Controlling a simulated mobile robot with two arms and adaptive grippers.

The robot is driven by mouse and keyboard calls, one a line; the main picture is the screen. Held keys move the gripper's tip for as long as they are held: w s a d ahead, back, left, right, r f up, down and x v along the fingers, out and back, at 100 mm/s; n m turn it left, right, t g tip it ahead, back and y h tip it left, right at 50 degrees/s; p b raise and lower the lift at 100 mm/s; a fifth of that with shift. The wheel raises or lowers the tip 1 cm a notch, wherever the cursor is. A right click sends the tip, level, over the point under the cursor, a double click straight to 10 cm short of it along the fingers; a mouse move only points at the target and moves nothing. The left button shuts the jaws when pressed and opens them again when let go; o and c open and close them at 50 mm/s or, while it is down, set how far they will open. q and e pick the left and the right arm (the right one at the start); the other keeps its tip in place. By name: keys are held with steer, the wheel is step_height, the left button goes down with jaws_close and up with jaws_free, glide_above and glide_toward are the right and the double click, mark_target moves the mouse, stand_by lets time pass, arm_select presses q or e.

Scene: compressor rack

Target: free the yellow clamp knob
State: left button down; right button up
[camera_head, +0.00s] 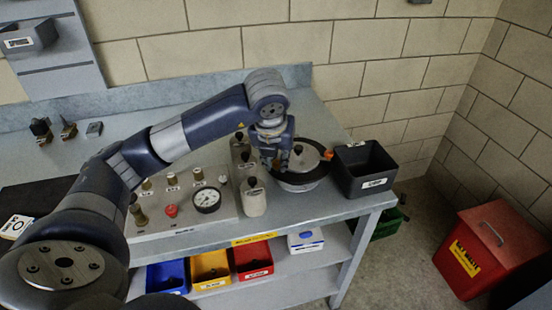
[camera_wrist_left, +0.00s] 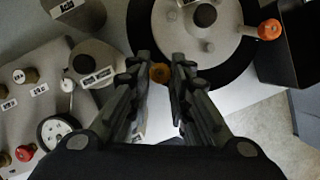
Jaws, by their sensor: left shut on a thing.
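The yellow clamp knob (camera_wrist_left: 160,73) shows in the left wrist view at the near edge of a round lidded vessel (camera_wrist_left: 200,45). My left gripper (camera_wrist_left: 161,70) has its fingertips on both sides of the knob and is shut on it. In the head view my left gripper (camera_head: 282,162) reaches down at the left side of the vessel (camera_head: 303,184), and its wrist and fingers hide the yellow knob. An orange knob (camera_head: 328,155) sits on the vessel's right side; it also shows in the left wrist view (camera_wrist_left: 270,29). My right gripper is not in view.
A black open bin (camera_head: 364,168) stands close right of the vessel. Grey bottles (camera_head: 253,197) and a panel with a gauge (camera_head: 207,199) and red button (camera_head: 171,210) stand to the left. Coloured bins (camera_head: 253,259) are on the shelf below. A red box (camera_head: 485,247) is on the floor.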

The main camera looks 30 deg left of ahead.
arm_select(q)
steer(key=shift+w+r, duration=0.1)
steer(key=c, duration=1.4)
jaws_free()
steer(key=shift+c, duration=0.2)
steer(key=v, duration=1.2)
